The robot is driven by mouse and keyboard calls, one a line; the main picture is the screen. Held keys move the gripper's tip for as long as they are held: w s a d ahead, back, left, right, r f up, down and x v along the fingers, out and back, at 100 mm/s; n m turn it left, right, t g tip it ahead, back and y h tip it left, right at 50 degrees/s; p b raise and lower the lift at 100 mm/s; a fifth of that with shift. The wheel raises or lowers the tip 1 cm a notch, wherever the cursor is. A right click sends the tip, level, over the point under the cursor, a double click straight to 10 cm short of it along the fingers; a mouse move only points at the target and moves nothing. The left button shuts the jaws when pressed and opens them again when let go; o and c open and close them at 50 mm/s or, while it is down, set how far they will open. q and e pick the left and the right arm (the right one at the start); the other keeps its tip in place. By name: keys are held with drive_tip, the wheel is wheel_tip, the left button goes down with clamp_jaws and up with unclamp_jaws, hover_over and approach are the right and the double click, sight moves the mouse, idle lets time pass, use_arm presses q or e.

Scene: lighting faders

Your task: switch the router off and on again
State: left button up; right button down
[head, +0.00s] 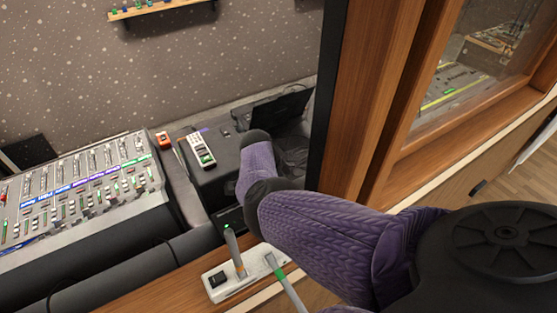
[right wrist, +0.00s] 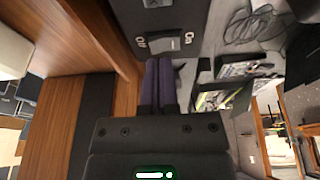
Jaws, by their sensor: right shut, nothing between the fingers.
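My right gripper (right wrist: 159,62) is shut and empty in the right wrist view. Its purple fingers lie side by side and point at a dark panel (right wrist: 158,20) with white markings and a small grey switch-like part (right wrist: 188,38). I cannot tell whether the fingertips touch the panel, or whether it is the router. In the head view my right arm reaches left through the opening, and its gripper is hidden. A white unit (head: 248,263) with a black rocker switch (head: 217,279) and two upright green-marked sticks sits on the wooden ledge below the arm. My left gripper is not in view.
A mixing desk (head: 80,190) with faders fills the left. A white remote (head: 201,151) and an orange item (head: 163,139) lie beyond it, near a black laptop-like object (head: 275,108). A wooden frame (head: 365,95) stands close to the right of my arm.

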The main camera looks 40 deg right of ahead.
drive_tip(key=shift+f, duration=0.5)
